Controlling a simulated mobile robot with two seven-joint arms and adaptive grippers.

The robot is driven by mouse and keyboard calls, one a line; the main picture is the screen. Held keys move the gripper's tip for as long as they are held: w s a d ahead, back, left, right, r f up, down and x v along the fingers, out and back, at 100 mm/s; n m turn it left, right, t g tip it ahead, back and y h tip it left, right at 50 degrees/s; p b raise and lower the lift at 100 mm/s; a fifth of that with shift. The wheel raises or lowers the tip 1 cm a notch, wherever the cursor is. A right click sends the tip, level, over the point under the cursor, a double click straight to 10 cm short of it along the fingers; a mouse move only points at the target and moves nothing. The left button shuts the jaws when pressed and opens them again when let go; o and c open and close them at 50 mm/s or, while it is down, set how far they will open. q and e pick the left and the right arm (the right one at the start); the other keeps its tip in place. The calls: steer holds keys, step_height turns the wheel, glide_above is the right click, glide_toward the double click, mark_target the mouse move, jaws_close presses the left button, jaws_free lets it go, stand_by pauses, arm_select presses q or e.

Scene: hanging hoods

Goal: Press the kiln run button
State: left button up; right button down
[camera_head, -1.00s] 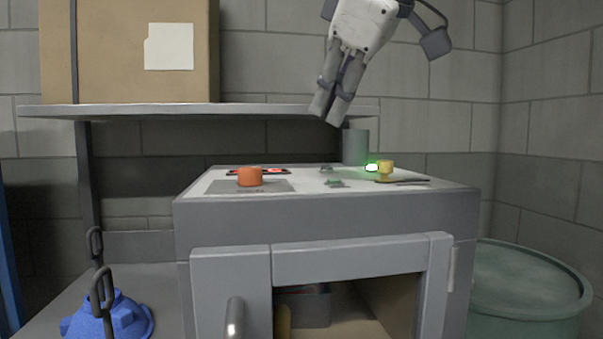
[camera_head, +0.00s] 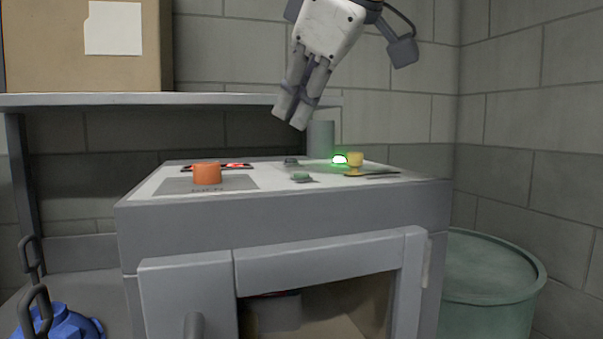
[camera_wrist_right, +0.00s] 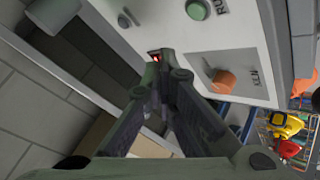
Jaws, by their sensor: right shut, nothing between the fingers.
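The kiln's light top panel (camera_head: 150,186) carries a low green button (camera_head: 301,177). In the right wrist view a green button (camera_wrist_right: 198,9) lies at the top edge beside lettering that looks like RUN, partly cut off. My right gripper (camera_head: 291,115) hangs above the rear of the panel, fingers pointing down, shut and empty. It is apart from the green button, higher and slightly left of it in the head view. In the wrist view its fingertips (camera_wrist_right: 163,72) show to the lower left of the button. My left gripper is not in view.
A grey-green cylinder (camera_head: 321,138) stands behind. A shelf (camera_head: 120,99) with a cardboard box (camera_head: 40,55) is back left; a green drum (camera_head: 490,275) stands right.

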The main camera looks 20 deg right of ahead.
mark_target(296, 174)
steer(key=shift+f, duration=2.05)
steer(key=shift+f, duration=0.4)
steer(key=shift+w+f, duration=0.1)
steer(key=shift+f, duration=0.35)
stand_by(0.4)
steer(key=shift+r, duration=0.85)
steer(key=shift+r, duration=2.5)
